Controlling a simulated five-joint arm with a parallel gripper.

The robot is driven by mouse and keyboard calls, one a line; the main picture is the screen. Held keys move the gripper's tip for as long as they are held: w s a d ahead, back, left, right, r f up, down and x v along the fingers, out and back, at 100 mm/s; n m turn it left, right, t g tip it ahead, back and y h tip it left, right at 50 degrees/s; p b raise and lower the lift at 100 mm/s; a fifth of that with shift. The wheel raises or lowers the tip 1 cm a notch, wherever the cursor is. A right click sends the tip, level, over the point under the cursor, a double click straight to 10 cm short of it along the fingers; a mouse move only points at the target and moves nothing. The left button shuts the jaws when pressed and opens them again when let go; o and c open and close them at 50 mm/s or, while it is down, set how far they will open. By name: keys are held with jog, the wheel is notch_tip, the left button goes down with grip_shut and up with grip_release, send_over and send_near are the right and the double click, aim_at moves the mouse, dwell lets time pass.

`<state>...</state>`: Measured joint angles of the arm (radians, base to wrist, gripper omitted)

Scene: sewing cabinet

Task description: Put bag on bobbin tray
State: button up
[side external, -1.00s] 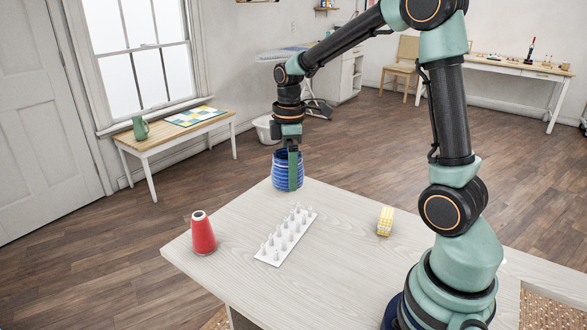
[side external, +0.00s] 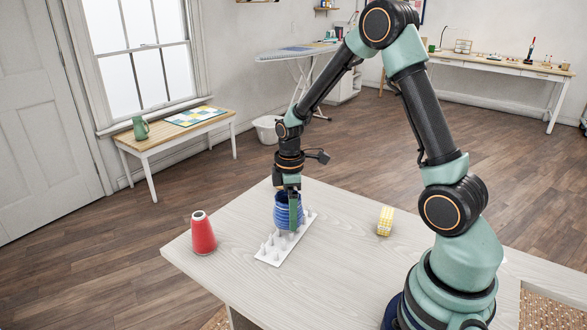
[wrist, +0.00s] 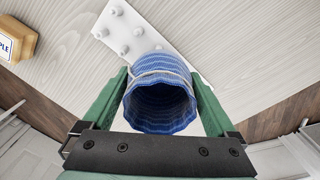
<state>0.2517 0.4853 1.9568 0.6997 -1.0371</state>
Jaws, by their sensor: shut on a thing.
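The blue bag (side external: 287,212), ribbed and open at its top, is held upright by my gripper (side external: 289,197). In the wrist view the bag (wrist: 160,105) sits between the two green fingers of my gripper (wrist: 160,85), with a pale cord around it. The white bobbin tray (side external: 271,257) with several upright pegs lies on the table. The bag is over the tray's far part and hides the pegs there. I cannot tell whether the bag touches the tray. The tray's free end (wrist: 122,30) also shows in the wrist view.
A red thread cone (side external: 203,236) stands left of the tray on the pale wooden table (side external: 340,262). A yellow patterned block (side external: 385,221) lies to the right; a labelled yellow block (wrist: 17,40) shows in the wrist view. The table between tray and block is clear.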

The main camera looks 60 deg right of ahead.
jog(key=shift+f, duration=0.1)
jog(key=shift+f, duration=0.15)
jog(key=o, duration=1)
notch_tip(320, 180, up, 12)
jog(key=s+a+r+m+t, duration=0.5)
jog(key=s+a+r+m, duration=0.3)
jog(key=s+a+m, duration=0.1)
jog(key=shift+s+a+r+t, duration=0.15)
jog(key=shift+s+a+t, duration=0.15)
jog(key=shift+s+a, duration=0.1)
